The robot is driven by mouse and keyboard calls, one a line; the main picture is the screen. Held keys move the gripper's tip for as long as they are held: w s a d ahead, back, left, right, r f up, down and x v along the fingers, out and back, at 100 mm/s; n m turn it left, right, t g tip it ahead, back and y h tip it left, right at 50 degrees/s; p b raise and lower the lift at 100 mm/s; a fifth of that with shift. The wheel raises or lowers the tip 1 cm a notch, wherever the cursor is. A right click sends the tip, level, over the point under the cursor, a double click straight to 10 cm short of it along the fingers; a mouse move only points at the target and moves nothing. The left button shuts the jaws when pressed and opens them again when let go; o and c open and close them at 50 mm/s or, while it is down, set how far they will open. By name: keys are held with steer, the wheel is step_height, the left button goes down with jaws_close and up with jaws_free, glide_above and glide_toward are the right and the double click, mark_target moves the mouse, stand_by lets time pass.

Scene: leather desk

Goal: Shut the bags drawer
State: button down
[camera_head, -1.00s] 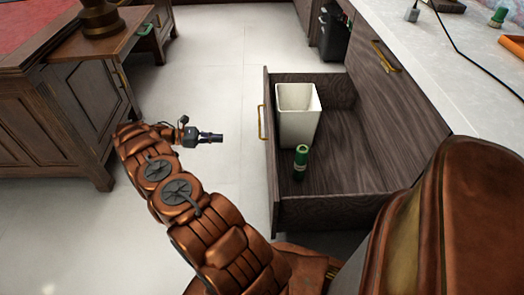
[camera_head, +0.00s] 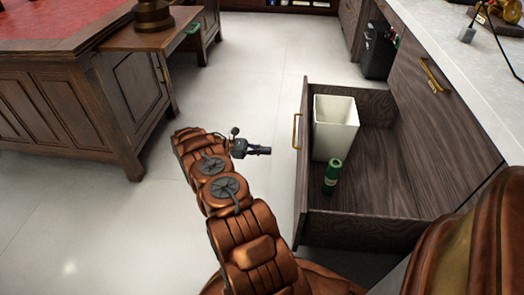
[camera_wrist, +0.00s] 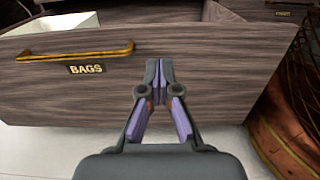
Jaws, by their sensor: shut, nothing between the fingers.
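The bags drawer (camera_head: 303,180) is pulled well out of the dark wood cabinet at the right in the head view. In the wrist view its front (camera_wrist: 225,62) faces me, with a "BAGS" label (camera_wrist: 86,69) under a brass handle (camera_wrist: 75,53). A white bin (camera_head: 334,130) and a green cylinder (camera_head: 332,177) stand upright inside the drawer. My gripper (camera_head: 268,150) is shut and empty, left of the drawer front and pointing at it. In the wrist view my gripper (camera_wrist: 159,64) is right of the label; I cannot tell whether it touches the front.
A wooden desk (camera_head: 60,110) with a red top stands at the left. White floor (camera_head: 245,60) lies open between it and the drawer. A black bin (camera_head: 378,50) stands farther back by the cabinet. A pale countertop (camera_head: 470,75) runs along the right.

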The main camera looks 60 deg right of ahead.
steer(key=b+x, duration=0.3)
steer(key=x, duration=0.8)
steer(key=shift+s, duration=0.3)
steer(key=shift+d+r, duration=0.1)
steer(key=shift+d, duration=0.05)
